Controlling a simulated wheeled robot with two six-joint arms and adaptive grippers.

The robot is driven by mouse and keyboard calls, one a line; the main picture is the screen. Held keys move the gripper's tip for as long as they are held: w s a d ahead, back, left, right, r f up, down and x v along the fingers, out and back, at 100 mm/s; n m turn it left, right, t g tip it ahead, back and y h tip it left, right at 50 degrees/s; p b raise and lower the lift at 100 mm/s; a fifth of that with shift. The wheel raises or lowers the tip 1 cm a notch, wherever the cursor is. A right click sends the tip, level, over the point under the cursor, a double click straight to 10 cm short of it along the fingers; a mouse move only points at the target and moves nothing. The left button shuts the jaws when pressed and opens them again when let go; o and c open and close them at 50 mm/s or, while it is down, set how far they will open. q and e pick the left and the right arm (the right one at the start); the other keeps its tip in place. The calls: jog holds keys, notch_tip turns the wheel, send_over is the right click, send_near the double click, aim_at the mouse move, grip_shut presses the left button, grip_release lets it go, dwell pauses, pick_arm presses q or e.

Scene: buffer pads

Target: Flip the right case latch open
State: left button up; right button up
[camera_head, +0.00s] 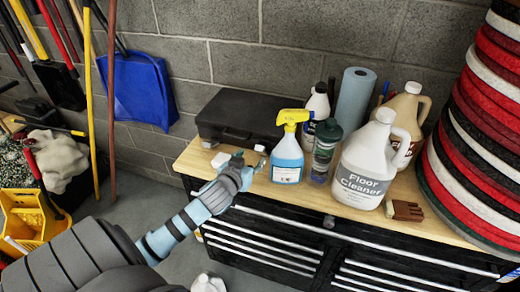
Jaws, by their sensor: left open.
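A black case (248,112) lies shut at the back left of the wooden worktop. A dark handle shows at the middle of its front. Its right latch cannot be made out clearly; the right part of the front is close to my gripper and a spray bottle. I cannot tell whether a fingertip touches the case. My right gripper does not show.
A blue spray bottle (288,150) with a yellow head stands just right of my left gripper. A dark green bottle (325,148), a floor cleaner jug (365,165) and a blue roll (354,98) crowd the worktop (310,200). Stacked round pads (485,130) rise at right.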

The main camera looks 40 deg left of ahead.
aim_at(259, 152)
pick_arm(q)
jog(key=b+x, duration=0.1)
jog(key=x, duration=0.9)
jog(key=shift+f, duration=0.1)
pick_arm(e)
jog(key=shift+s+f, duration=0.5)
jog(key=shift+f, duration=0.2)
pick_arm(q)
jog(key=shift+c, duration=0.4)
